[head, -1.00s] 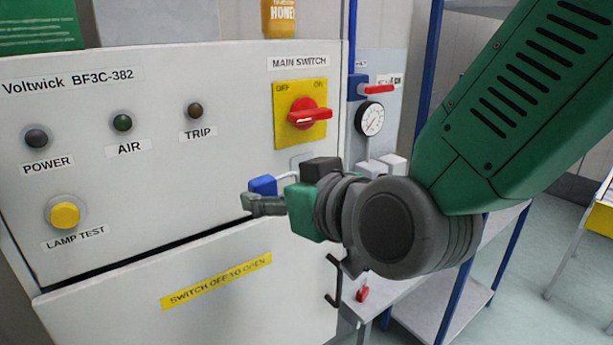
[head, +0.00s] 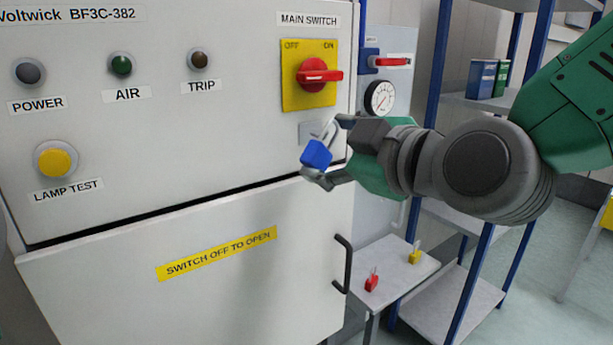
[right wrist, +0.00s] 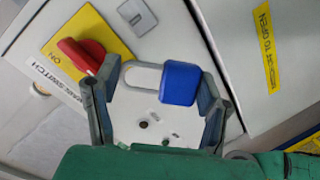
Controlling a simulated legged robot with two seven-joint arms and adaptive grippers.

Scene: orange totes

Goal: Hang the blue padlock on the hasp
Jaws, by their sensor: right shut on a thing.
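My right gripper (head: 325,156) is shut on the blue padlock (head: 316,153), in front of the cabinet below the main switch. In the right wrist view the padlock's blue body (right wrist: 181,84) lies between the two fingers (right wrist: 160,92), its pale shackle (right wrist: 143,77) pointing left. A pale plate with a slot, seemingly the hasp (head: 306,132), is on the cabinet just under the switch. It also shows above the shackle in the right wrist view (right wrist: 137,16). Padlock and plate look apart there. The gripper partly hides the plate in the head view. My left gripper is out of view.
The main switch (head: 318,75) has a red handle pointing to ON. A black door handle (head: 344,264) is lower down. A small side table (head: 395,262) holds a red (head: 371,284) and a yellow item (head: 414,257). A blue-framed shelf (head: 470,108) stands at the right.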

